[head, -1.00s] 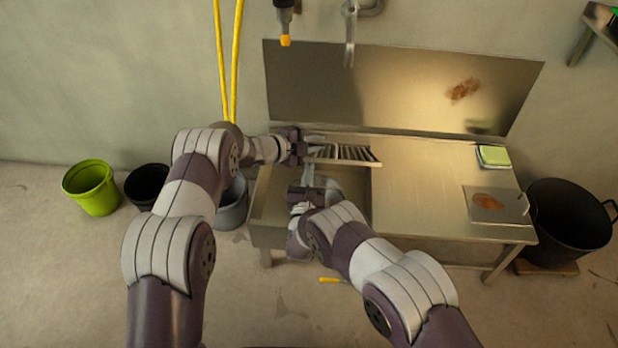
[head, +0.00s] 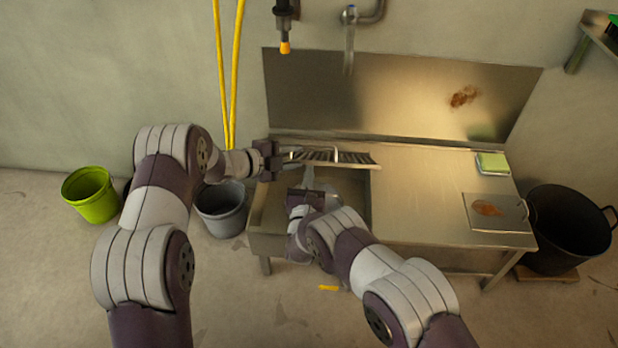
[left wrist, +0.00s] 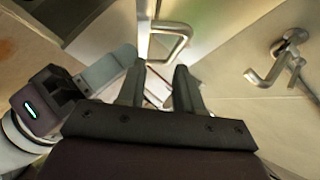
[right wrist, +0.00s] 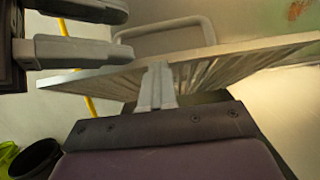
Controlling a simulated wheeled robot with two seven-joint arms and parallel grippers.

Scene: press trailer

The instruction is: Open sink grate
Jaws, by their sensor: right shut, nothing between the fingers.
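The slatted metal grate (head: 358,161) stands steeply tilted up at the back of the sink basin (head: 357,205). Its bar handle (left wrist: 183,38) faces my left gripper in the left wrist view and shows behind the plate (right wrist: 165,32) in the right wrist view. My left gripper (head: 290,154) is open and empty just left of the grate; its fingers (left wrist: 158,75) are apart, with the handle beyond their tips. My right gripper (head: 309,176) is shut with nothing between its fingers, over the basin; its fingertips (right wrist: 157,72) are at the grate's underside, seemingly touching it.
A faucet (head: 349,40) and a hanging sprayer (head: 284,30) are above the sink. A green sponge (head: 492,162) and a stained board (head: 512,222) lie on the right counter. Buckets (head: 222,222) stand left of the sink; a black tub (head: 568,235) stands right.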

